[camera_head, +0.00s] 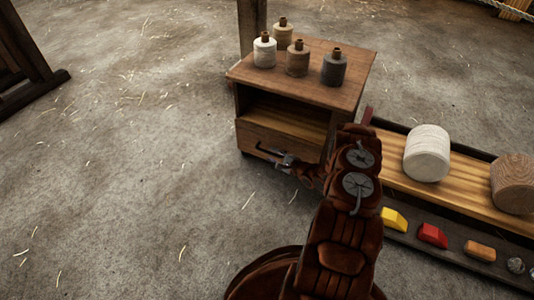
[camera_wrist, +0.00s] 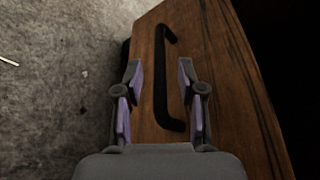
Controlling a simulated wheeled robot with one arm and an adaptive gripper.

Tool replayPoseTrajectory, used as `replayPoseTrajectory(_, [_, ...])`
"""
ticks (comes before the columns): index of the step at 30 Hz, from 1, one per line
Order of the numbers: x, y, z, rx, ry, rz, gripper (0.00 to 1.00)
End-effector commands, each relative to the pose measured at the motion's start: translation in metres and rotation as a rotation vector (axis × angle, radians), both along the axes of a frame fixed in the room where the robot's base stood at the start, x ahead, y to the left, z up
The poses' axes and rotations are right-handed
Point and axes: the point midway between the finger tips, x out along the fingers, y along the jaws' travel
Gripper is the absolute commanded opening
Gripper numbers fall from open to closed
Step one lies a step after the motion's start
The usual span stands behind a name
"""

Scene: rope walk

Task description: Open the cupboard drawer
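The cupboard (camera_head: 352,88) is a small wooden cabinet with an open shelf above a drawer. The drawer front (camera_head: 255,142) is low on it and looks closed; my arm hides its right part. In the wrist view the drawer front (camera_wrist: 215,75) fills the middle, with a long dark bar handle (camera_wrist: 160,75) on it. My gripper (camera_wrist: 160,75) is open, with one finger on each side of the handle and gaps between the fingers and the bar. In the head view my gripper (camera_head: 275,157) is at the drawer front by the handle.
Several spools or bottles, one white (camera_head: 264,52), stand on the cupboard top. A low wooden bench (camera_head: 455,193) on the right holds a white roll (camera_head: 427,153) and a wooden cylinder (camera_head: 513,183). Yellow (camera_head: 394,219) and red (camera_head: 432,236) blocks lie along its front. The floor left is clear.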

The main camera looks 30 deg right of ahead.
Motion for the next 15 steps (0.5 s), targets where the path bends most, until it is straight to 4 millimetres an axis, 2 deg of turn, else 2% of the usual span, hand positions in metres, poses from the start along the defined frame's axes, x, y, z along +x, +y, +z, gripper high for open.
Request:
replayPoseTrajectory(6, [0.027, 0.006, -0.007, -0.002, -0.001, 0.000, 0.39])
replayPoseTrajectory(15, [0.038, 0.009, -0.008, 0.000, -0.001, 0.000, 0.39])
